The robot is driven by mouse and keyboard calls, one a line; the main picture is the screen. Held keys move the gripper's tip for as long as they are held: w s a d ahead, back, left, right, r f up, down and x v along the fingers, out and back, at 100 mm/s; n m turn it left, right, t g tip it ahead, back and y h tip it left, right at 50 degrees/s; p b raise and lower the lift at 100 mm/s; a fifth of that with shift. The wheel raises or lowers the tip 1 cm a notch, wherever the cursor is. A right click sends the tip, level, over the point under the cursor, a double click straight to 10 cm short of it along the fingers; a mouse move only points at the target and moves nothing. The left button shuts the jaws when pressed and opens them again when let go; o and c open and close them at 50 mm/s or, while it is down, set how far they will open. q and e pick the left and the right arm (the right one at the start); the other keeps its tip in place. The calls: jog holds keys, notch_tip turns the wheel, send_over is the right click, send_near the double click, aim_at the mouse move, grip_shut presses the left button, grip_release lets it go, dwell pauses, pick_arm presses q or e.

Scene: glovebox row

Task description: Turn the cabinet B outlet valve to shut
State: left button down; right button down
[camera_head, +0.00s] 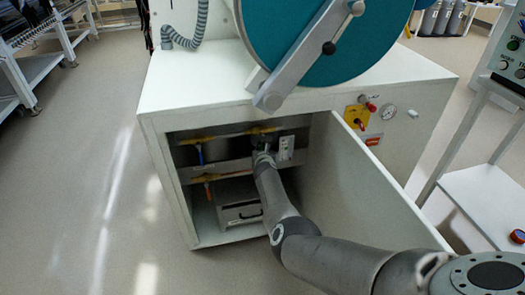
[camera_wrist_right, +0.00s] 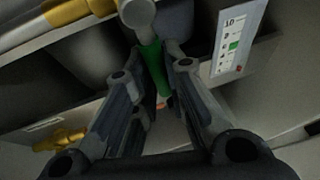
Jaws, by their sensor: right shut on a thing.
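Inside the open lower cabinet, my right gripper (camera_head: 263,152) reaches up to the upper pipe. In the right wrist view my right gripper (camera_wrist_right: 155,72) is shut on a green valve lever (camera_wrist_right: 154,62), which sits between its fingers. The lever hangs from a round grey hub (camera_wrist_right: 137,12) beside a yellow pipe (camera_wrist_right: 75,12). In the head view the gripper and arm hide this lever. A blue lever (camera_head: 201,156) hangs at the upper left and an orange-red lever (camera_head: 207,190) lower down. I cannot read which valve is the cabinet B outlet. My left gripper is not in view.
A white label card (camera_head: 286,148) is right of the gripper. The open cabinet door (camera_head: 365,190) stands close along my right arm. A grey box (camera_head: 238,205) sits on the cabinet floor. A white cart (camera_head: 485,195) stands at the right; the floor at left is clear.

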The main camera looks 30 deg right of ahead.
jog(key=shift+a+f, duration=0.1)
jog(key=shift+a, duration=0.05)
jog(key=c, duration=1.5)
grip_release()
jog(key=shift+o, duration=0.2)
